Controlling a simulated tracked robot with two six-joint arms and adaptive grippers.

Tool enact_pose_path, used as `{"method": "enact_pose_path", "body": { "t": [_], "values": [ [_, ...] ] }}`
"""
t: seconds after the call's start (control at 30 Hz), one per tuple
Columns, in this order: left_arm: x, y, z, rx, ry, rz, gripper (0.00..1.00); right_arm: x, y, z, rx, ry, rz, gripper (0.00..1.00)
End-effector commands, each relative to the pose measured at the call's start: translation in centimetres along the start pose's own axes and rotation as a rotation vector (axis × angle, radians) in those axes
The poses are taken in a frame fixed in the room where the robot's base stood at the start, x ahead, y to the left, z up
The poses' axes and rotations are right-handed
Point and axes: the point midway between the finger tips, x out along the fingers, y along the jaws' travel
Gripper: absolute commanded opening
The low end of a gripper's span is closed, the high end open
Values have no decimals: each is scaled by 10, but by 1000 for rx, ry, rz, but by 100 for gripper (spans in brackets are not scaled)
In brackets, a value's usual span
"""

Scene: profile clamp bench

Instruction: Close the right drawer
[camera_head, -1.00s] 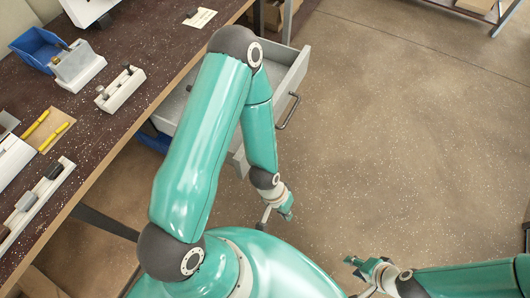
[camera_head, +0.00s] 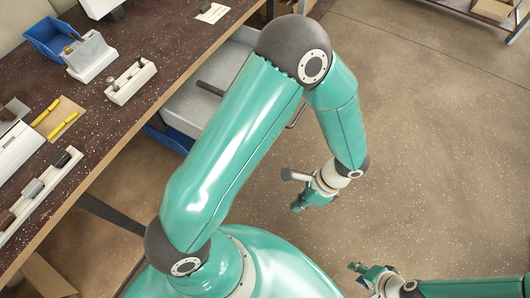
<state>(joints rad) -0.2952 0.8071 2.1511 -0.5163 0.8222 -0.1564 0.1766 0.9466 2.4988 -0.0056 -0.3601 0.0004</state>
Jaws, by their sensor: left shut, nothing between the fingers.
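The right drawer is a grey drawer (camera_head: 188,108) that stands open, sticking out from under the bench. My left arm crosses in front of it and hides much of its middle and front. Its dark bar handle (camera_head: 297,117) shows partly beside the arm. A dark, long object (camera_head: 210,88) shows at the drawer. My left gripper (camera_head: 297,207) is shut and empty, over the floor in front of the drawer, apart from the handle. My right gripper (camera_head: 353,275) is low over the floor at the bottom right; its finger gap is too small to judge.
The dark speckled bench (camera_head: 110,133) carries a blue bin (camera_head: 45,38), pale clamp fixtures (camera_head: 130,82) and a card with yellow pieces (camera_head: 58,118). Another blue bin (camera_head: 170,140) shows under the bench. The floor (camera_head: 430,140) to the right is open.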

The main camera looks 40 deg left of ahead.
Motion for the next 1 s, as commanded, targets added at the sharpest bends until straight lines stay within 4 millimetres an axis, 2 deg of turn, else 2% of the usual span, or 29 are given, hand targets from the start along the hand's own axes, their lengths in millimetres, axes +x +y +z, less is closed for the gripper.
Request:
{"method": "enact_pose_path", "body": {
  "t": [0.03,0.2,0.3,0.4,0.57,1.0],
  "values": [
    [-20,-10,6,66,-77,-80,0,2,1,0,0,0,0,37],
    [-80,-34,31,176,-308,-282,0,3,1,0,0,0,0,37],
    [-105,-41,40,194,-388,-350,0,4,1,0,0,0,0,37],
    [-116,-44,45,197,-428,-382,0,4,1,0,0,0,0,37],
    [-107,-51,53,197,-441,-386,0,3,1,0,0,0,0,37],
    [-35,-83,85,197,-440,-380,0,1,0,0,0,0,0,37]
  ]
}}
